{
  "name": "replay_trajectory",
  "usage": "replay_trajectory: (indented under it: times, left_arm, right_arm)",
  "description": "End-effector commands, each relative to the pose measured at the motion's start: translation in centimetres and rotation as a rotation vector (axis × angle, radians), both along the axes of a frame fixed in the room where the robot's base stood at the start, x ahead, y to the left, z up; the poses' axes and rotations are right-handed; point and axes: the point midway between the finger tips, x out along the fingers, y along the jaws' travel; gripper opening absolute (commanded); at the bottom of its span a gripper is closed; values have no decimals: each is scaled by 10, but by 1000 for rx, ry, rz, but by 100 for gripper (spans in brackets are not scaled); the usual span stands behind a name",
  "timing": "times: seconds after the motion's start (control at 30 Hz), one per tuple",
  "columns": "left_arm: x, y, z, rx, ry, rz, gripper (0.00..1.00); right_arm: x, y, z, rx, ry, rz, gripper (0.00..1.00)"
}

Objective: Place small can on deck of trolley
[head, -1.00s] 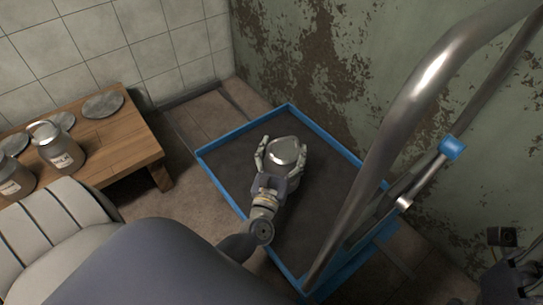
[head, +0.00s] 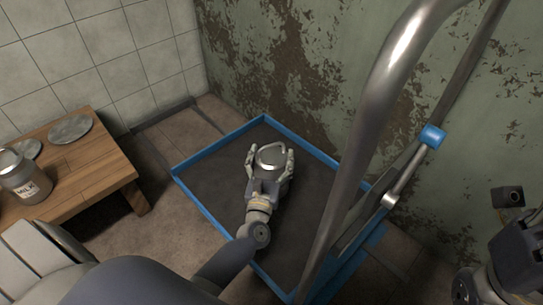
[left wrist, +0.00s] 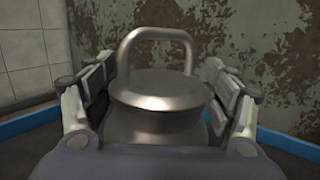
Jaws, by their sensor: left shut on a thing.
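The small can (head: 271,157) is a grey metal can with a lid and a loop handle. My left gripper (head: 270,163) is shut on it, with a finger on each side. In the head view the can is over the dark deck of the trolley (head: 215,176), inside its blue rim; I cannot tell whether it touches the deck. In the left wrist view the can (left wrist: 158,100) is upright between the fingers, its lower part hidden by the gripper. Part of my right arm shows at the lower right, but its fingers are not seen.
The trolley's metal push handle (head: 362,130) rises at the right of the deck. A peeling green wall (head: 300,70) stands close behind. A wooden table (head: 85,165) at left bears another can marked MILK (head: 24,177) and round lids (head: 70,129). Deck room is free around the gripper.

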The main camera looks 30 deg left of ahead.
Motion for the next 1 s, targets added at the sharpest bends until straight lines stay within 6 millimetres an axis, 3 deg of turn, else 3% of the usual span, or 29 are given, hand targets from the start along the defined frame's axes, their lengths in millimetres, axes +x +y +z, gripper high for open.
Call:
replay_trajectory:
  times: [0.23, 0.27, 0.33, 0.83, 1.0]
  left_arm:
    - [1, 0, 2, 2, -10, 2, 11]
    - [0, 0, -2, 0, 0, 0, 82]
    - [0, 0, -1, 0, 0, 0, 98]
    - [0, 0, 2, 0, 0, 0, 98]
    - [-26, -7, -3, 1, 5, -1, 98]
  right_arm:
    - [0, 0, -1, -1, -2, 0, 40]
    - [0, 0, 1, -1, -6, -1, 40]
    - [0, 0, 2, -1, -7, -1, 40]
    - [-1, 0, 5, 0, -9, 1, 40]
    - [-1, -1, 4, 4, 5, 2, 40]
